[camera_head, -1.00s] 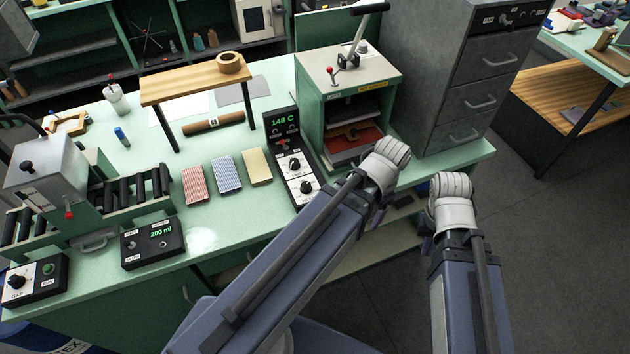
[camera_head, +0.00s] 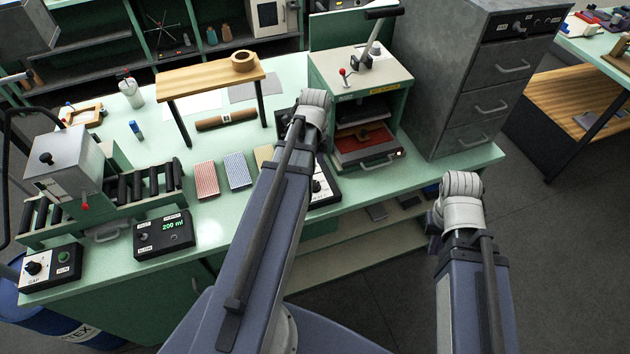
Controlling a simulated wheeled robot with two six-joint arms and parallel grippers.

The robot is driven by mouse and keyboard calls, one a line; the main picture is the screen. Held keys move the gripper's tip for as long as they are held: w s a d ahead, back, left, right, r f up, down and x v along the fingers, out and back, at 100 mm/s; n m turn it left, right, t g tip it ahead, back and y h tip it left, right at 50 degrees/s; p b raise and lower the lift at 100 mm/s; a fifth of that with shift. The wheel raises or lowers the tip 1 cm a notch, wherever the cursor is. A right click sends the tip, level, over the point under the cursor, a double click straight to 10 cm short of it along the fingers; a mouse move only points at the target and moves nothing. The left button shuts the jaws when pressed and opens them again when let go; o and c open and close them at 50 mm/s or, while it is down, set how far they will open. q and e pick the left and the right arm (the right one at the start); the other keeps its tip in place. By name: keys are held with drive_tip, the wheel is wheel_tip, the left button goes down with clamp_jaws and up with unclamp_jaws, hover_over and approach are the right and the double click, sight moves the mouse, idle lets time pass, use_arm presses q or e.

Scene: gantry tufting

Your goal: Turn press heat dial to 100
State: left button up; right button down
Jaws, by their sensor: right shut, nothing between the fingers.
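The press control box (camera_head: 325,195) stands on the green bench just left of the heat press (camera_head: 387,98). My left arm crosses in front of the box and hides its display and upper dial. A lower dial (camera_head: 317,185) shows beside the arm. My left wrist is over the upper part of the box; the left fingers are hidden behind it, and I cannot tell whether they touch a dial. My right gripper (camera_head: 434,226) is mostly hidden by its wrist. It is shut and empty, off the bench's front edge, right of the box.
Colored swatches (camera_head: 206,180) lie left of the box. A wooden stand (camera_head: 210,78) holds a tape roll (camera_head: 244,61). A 200 ml box (camera_head: 164,235) and a roller machine (camera_head: 68,165) are at left. A grey drawer cabinet (camera_head: 468,75) stands at right.

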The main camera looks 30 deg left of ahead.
sight(315, 183)
use_arm(q)
drive_tip(key=shift+f+b, duration=3.75)
drive_tip(key=shift+f, duration=0.1)
clamp_jaws()
